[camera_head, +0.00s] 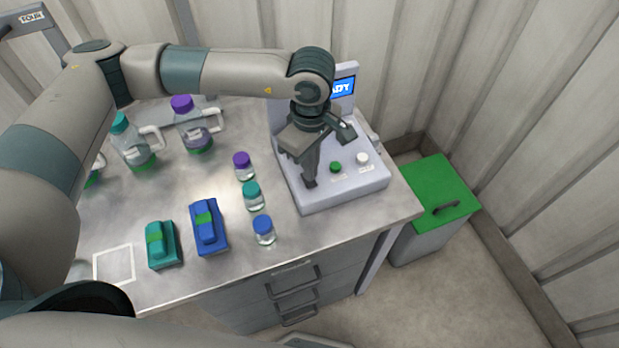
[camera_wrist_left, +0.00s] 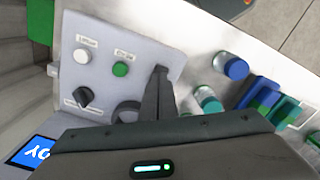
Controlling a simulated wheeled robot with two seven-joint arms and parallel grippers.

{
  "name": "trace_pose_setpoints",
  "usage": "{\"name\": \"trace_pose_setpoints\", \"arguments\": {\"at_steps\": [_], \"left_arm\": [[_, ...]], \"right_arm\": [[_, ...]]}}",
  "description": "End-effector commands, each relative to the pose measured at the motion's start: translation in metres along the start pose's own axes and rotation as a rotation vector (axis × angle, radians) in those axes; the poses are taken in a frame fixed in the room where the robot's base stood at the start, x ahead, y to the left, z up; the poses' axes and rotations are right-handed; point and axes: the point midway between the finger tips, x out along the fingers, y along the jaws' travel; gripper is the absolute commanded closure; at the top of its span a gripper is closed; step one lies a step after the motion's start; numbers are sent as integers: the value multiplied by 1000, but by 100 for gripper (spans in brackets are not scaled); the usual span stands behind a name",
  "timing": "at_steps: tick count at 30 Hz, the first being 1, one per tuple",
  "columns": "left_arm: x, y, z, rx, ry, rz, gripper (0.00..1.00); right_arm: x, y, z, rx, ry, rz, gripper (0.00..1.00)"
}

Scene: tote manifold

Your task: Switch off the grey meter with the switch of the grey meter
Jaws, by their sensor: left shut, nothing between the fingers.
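The grey meter (camera_head: 345,190) stands at the right end of the metal bench, with a lit blue screen (camera_head: 342,88) at its back, partly covered by my arm. The screen also shows at the lower left of the left wrist view (camera_wrist_left: 32,150). Its panel carries a green button (camera_wrist_left: 121,69), a white button (camera_wrist_left: 82,56) and a black pointed knob (camera_wrist_left: 84,97) with a label beside it; I cannot read the label. A round grey part (camera_wrist_left: 127,111) is half hidden by my gripper. My left gripper (camera_head: 310,183) is shut and empty, pointing down over the panel's left side; contact is unclear.
Bottles with purple (camera_head: 242,159), teal (camera_head: 251,188) and blue (camera_head: 262,222) caps stand left of the meter. Blue (camera_head: 209,232) and teal (camera_head: 162,246) devices and larger handled bottles (camera_head: 195,135) are farther left. A green-lidded bin (camera_head: 435,190) stands right of the bench.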

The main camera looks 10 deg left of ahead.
Motion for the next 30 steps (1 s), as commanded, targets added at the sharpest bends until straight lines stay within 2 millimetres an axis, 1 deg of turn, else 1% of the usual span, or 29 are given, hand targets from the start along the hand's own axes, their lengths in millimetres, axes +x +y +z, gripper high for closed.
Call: {"name": "trace_pose_setpoints", "arguments": {"at_steps": [14,30], "left_arm": [[0,0,0,0,0,0,100],[6,0,0,0,0,0,100]], "right_arm": [[1,2,-1,-1,2,2,15],[7,0,0,0,1,0,15]]}}
